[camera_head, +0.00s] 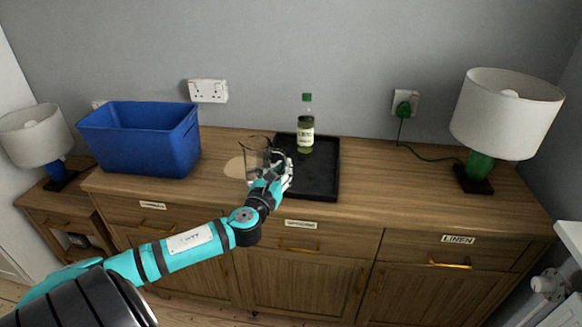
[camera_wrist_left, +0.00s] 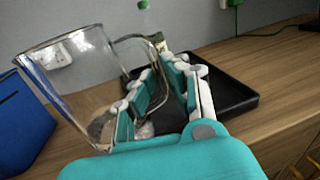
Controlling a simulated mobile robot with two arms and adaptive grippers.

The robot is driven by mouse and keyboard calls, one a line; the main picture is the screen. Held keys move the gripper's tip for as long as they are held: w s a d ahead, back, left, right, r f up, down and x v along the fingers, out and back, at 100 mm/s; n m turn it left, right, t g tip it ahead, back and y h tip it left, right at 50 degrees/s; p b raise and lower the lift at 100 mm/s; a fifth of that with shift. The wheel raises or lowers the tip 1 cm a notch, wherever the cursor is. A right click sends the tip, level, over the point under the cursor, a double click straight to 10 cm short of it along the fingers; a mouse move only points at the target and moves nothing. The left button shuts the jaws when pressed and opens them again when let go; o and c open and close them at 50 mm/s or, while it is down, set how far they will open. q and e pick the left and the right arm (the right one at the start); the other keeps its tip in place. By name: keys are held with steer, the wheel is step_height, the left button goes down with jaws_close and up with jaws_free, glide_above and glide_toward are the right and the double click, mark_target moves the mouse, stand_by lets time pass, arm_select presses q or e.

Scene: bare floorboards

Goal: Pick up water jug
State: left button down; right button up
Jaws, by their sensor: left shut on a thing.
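The water jug (camera_head: 256,155) is clear glass with a handle. In the head view it is at the middle of the wooden dresser, left of the black tray. My left gripper (camera_head: 284,173) reaches it from the front right and is shut on its handle. In the left wrist view the jug (camera_wrist_left: 80,75) looks tilted, and its handle passes between the fingers of my left gripper (camera_wrist_left: 160,95). I cannot tell whether the jug's base touches the dresser top. My right gripper is not in view.
A black tray (camera_head: 318,185) with a green-capped bottle (camera_head: 306,135) on it stands close to the jug's right. A blue bin (camera_head: 145,145) is to the left. A lamp with a green base (camera_head: 481,165) is at the right. The dresser top (camera_head: 390,185) is clear between tray and lamp.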

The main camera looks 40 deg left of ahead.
arm_select(q)
steer(key=shift+s+a+r, duration=0.1)
steer(key=shift+s+a, duration=0.1)
steer(key=shift+s, duration=0.35)
steer(key=shift+s+a+r, duration=0.1)
steer(key=shift+s+a, duration=0.05)
steer(key=shift+s, duration=0.4)
stand_by(0.6)
